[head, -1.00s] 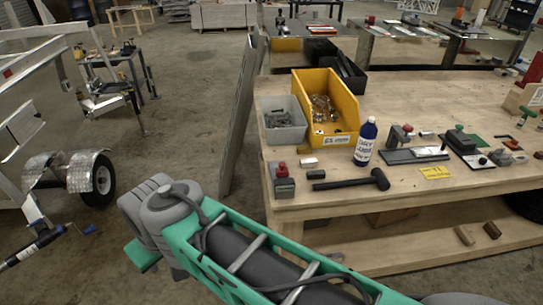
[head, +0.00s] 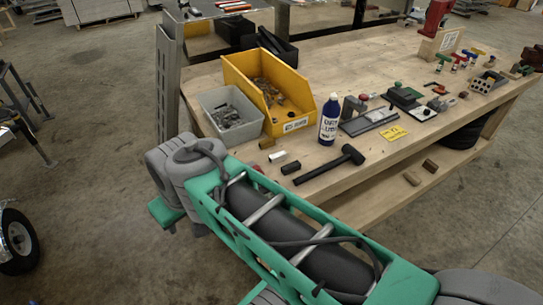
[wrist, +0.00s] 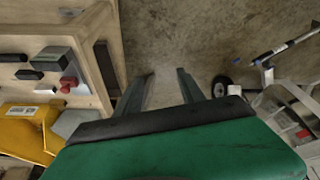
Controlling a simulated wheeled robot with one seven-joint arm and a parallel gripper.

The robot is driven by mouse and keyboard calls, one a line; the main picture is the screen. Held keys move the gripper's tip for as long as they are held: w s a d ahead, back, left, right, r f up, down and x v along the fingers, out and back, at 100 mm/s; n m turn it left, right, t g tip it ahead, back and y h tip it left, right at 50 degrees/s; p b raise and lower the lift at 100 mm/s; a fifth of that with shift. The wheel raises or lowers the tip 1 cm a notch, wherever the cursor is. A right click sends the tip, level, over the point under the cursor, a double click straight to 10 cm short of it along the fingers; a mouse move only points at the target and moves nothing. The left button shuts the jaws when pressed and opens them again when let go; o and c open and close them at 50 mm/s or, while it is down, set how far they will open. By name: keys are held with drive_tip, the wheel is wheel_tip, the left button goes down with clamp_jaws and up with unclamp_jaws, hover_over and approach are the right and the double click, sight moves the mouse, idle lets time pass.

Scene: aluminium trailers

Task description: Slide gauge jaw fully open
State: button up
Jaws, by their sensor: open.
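A long flat grey plate with an upright grey block at its left end (head: 368,121) lies on the wooden workbench and may be the gauge. A dark block with a light plate (head: 410,101) sits just right of it. I cannot tell which part is the jaw or how far it is open. My gripper (wrist: 165,74) shows in the wrist view with its two dark fingers apart and nothing between them. It points over bare floor beside the bench corner. In the head view my arm crosses the lower foreground and the gripper cannot be made out.
A trailer wheel (head: 18,242) stands at left. Concrete floor is clear at lower right.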

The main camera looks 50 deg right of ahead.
drive_tip(key=w+d+n, duration=0.1)
drive_tip(key=w+d, duration=0.5)
drive_tip(key=d, duration=0.1)
drive_tip(key=n+y, duration=0.2)
drive_tip(key=n, duration=0.2)
approach(256, 168)
drive_tip(key=x, duration=0.8)
drive_tip(key=shift+w+d+f, duration=0.1)
drive_tip(key=shift+c, duration=0.3)
clamp_jaws()
